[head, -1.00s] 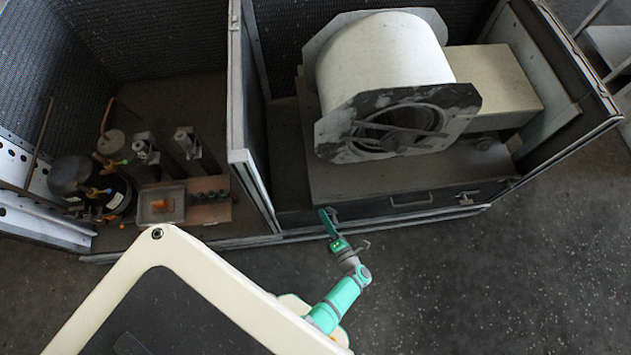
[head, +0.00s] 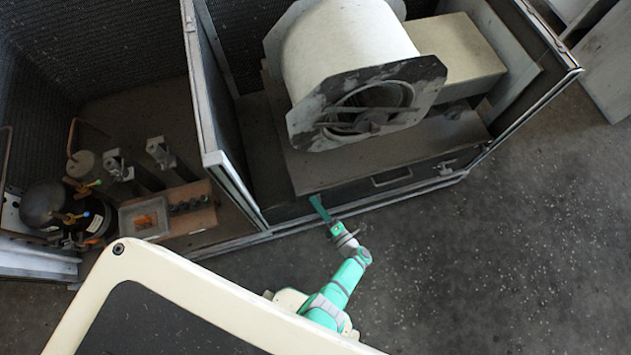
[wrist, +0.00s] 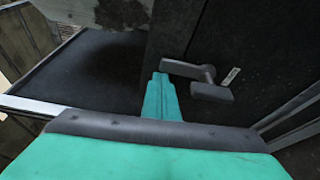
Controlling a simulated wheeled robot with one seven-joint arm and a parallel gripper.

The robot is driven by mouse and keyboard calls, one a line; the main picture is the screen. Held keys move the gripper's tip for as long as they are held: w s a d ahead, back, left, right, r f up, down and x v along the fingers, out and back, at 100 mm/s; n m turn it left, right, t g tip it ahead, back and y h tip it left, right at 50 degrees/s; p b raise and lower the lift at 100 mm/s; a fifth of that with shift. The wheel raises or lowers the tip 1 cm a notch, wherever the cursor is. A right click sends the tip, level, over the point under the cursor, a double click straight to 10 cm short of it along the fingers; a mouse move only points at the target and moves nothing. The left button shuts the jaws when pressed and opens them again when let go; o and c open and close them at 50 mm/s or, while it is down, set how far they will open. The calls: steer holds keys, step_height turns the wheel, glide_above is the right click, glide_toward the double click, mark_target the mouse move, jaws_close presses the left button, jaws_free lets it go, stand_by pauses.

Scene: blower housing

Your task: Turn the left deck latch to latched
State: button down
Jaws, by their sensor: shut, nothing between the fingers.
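The left deck latch (wrist: 205,82) is a grey cranked handle on the dark deck front in the wrist view. One arm of it points left toward my fingers, and a small pale label sits just right of it. My gripper (wrist: 160,82) is shut and empty. Its teal fingertips are just left of the latch and below its left arm; whether they touch cannot be told. In the head view my gripper (head: 317,203) is at the left end of the deck front (head: 345,196), and the latch cannot be made out there.
The blower (head: 350,60) sits on the deck. A recessed handle (head: 391,177) is in the middle of the deck front, and a second latch (head: 446,167) is at its right. A divider post (head: 228,180) stands left of my gripper.

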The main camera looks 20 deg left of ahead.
steer(key=shift+s+a, duration=0.35)
steer(key=shift+a, duration=0.1)
steer(key=shift+s+a, duration=0.95)
steer(key=shift+a, duration=0.15)
steer(key=v, duration=1)
steer(key=shift+f, duration=0.2)
